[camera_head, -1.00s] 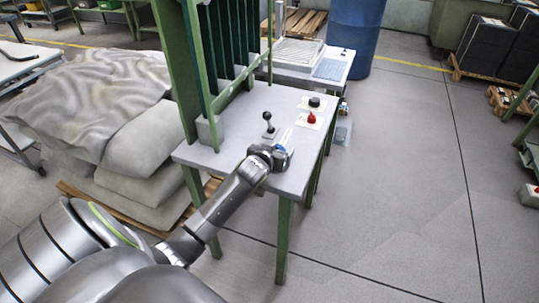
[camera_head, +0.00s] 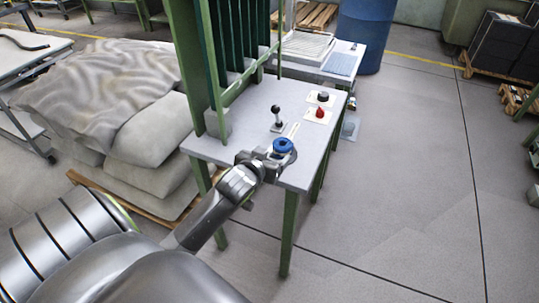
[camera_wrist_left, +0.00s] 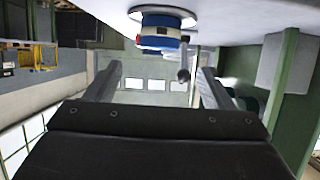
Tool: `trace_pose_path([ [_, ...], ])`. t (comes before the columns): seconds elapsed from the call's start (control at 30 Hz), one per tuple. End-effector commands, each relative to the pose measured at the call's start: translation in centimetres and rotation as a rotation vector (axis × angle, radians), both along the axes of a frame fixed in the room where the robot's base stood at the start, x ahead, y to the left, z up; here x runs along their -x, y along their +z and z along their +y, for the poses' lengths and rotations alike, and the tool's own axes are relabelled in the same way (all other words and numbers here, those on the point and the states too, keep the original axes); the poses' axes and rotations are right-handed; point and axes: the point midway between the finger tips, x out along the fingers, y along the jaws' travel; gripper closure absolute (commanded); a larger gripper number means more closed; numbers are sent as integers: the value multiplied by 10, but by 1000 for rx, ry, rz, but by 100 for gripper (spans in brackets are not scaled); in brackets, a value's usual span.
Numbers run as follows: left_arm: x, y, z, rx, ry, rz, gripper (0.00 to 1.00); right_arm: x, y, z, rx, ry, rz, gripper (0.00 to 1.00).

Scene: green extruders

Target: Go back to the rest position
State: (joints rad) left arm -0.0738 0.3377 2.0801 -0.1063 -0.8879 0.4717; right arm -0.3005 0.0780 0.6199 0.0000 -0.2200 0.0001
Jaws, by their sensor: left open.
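My left gripper (camera_head: 268,163) is at the near edge of the grey-topped control table (camera_head: 235,150), by a blue round knob (camera_head: 283,146). In the left wrist view, its two fingers (camera_wrist_left: 160,78) stand apart with nothing between them. The blue and white knob (camera_wrist_left: 160,28) shows there beyond the fingers, close to the tabletop, with the view upside down. No contact between fingers and knob shows. My right gripper is not in view.
A black lever (camera_head: 277,118), a red knob (camera_head: 320,113) and a black knob (camera_head: 323,97) stand on the table. A green frame (camera_head: 205,70) rises at its left. Sacks (camera_head: 140,130) lie on a pallet further left. The floor at right (camera_head: 400,180) is clear.

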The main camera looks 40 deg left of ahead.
Motion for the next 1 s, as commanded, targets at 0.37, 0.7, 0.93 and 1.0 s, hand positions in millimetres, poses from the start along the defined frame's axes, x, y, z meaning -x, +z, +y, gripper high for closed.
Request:
trace_pose_path([
  [0.37, 0, 0, 0, 0, 0, 0, 25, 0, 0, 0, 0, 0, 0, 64],
  [0.7, 75, -48, -11, -12, 11, 244, 25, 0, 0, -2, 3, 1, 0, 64],
  [0.93, 182, -85, -30, -17, -23, 573, 25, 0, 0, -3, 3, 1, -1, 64],
  [1.0, 208, -90, -36, -15, -38, 649, 25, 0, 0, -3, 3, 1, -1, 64],
])
